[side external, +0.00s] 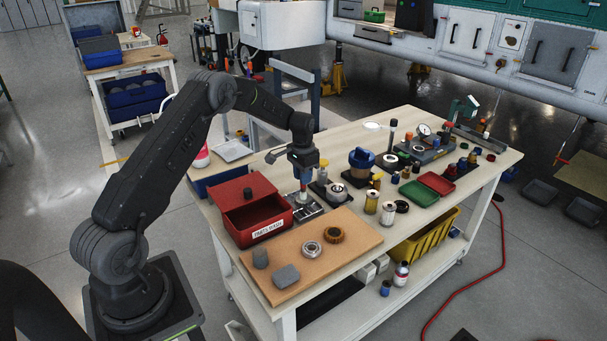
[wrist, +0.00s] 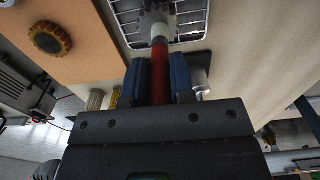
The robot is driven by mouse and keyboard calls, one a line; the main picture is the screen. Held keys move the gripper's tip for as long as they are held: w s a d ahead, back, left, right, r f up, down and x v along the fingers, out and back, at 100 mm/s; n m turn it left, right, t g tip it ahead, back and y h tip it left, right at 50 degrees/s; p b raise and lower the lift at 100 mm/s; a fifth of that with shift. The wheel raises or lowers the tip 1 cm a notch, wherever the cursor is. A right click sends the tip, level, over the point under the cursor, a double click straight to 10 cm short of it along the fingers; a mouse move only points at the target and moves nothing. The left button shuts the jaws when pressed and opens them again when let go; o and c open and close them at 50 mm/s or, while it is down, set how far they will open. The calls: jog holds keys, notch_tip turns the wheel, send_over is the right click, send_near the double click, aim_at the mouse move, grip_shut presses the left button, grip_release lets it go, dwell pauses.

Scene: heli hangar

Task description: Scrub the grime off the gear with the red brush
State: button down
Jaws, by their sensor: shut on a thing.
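My gripper (side external: 302,172) is shut on the red brush (wrist: 160,75); its blue fingers stand on either side of the red handle in the wrist view. The brush points down, with its pale collar over a wire rack (wrist: 200,28). A grey toothed gear (wrist: 155,14) lies on the rack at the brush's tip. The tip overlaps the gear in this view, and I cannot tell whether they touch. The bristles are hard to make out. A brown toothed ring (side external: 334,233) lies on the tan board, apart from the brush; it also shows in the wrist view (wrist: 50,38).
The red parts wash bin (side external: 252,218) stands close left of my gripper. The tan board (side external: 350,257) in front holds a silver ring (side external: 312,249) and two grey pieces. Jars, bottles and a blue-topped pot (side external: 361,160) crowd the bench to the right.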

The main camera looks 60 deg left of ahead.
jog(key=shift+d, duration=0.85)
jog(key=shift+d+r, duration=0.1)
jog(key=shift+r, duration=0.1)
notch_tip(320, 180, up, 8)
jog(key=shift+f, duration=0.15)
jog(key=shift+s, duration=0.15)
